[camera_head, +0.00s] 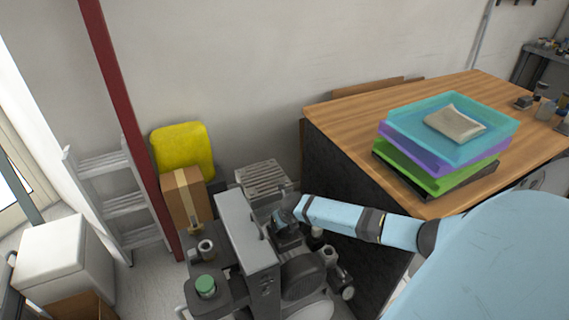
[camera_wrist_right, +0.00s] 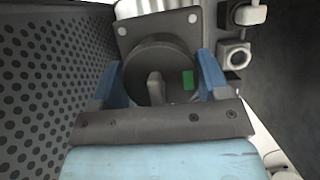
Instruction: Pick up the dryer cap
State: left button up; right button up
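A round dark cap with a raised grip bar and a small green label (camera_wrist_right: 160,72), which looks like the dryer cap, sits on a square grey plate with corner holes in the right wrist view. My right gripper (camera_wrist_right: 158,78) has its two blue fingers spread, one on each side of the cap. The fingers are very close to its rim; firm contact cannot be made out. In the head view my right gripper (camera_head: 285,217) is down at the compressor machinery (camera_head: 248,235) and mostly hides the cap. My left gripper is not in view.
A perforated dark panel (camera_wrist_right: 45,85) stands close on the left in the wrist view, and pipe fittings (camera_wrist_right: 235,55) on the right. In the head view a wooden table (camera_head: 345,115) with stacked coloured trays (camera_head: 440,150) is to the right. A green-topped cylinder (camera_head: 205,287) stands front left.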

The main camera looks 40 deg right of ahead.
jog(key=shift+c, duration=0.6)
jog(key=shift+r, duration=0.1)
